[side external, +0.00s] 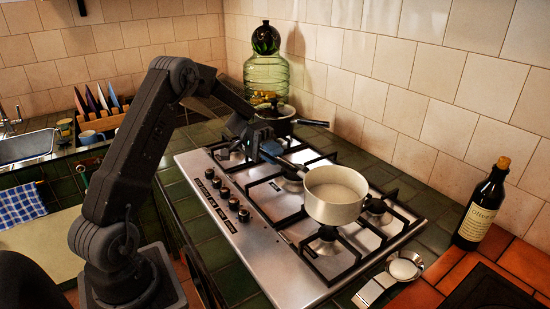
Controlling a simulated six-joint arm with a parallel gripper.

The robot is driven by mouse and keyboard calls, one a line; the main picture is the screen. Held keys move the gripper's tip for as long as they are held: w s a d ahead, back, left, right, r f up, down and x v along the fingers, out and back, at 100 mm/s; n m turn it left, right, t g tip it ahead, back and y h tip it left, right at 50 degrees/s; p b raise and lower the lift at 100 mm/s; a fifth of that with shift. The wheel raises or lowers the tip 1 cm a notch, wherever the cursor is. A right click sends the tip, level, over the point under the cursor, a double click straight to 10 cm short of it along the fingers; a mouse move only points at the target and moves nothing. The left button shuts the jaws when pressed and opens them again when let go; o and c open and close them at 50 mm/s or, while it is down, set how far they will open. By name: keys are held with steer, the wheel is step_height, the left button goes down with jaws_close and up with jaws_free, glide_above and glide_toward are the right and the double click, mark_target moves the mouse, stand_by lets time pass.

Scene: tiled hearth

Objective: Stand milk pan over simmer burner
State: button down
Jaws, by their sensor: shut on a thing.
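The milk pan (335,196) is a cream, round pan above the right half of the steel hob (262,232). It looks upright and its inside appears empty. My gripper (270,150) is shut on the pan's handle (285,163), to the left of the bowl. One burner (325,246) shows just below and in front of the pan, and another (376,212) shows to its right. I cannot tell which is the simmer burner, or whether the pan touches the black grates.
A dark pan (282,122) with its handle pointing right stands at the hob's back. Behind it is a green glass jar (265,78). A dark bottle (481,208) and a small metal dish (404,268) stand at right. Knobs (222,195) line the hob's left edge.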

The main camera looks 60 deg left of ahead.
step_height(320, 180, down, 6)
stand_by(0.9)
steer(key=shift+f, duration=0.4)
stand_by(0.4)
steer(key=c, duration=1.1)
jaws_free()
steer(key=shift+o, duration=0.2)
steer(key=shift+f, duration=0.15)
steer(key=v, duration=1.3)
steer(key=shift+a, duration=0.35)
steer(key=shift+s, duration=0.1)
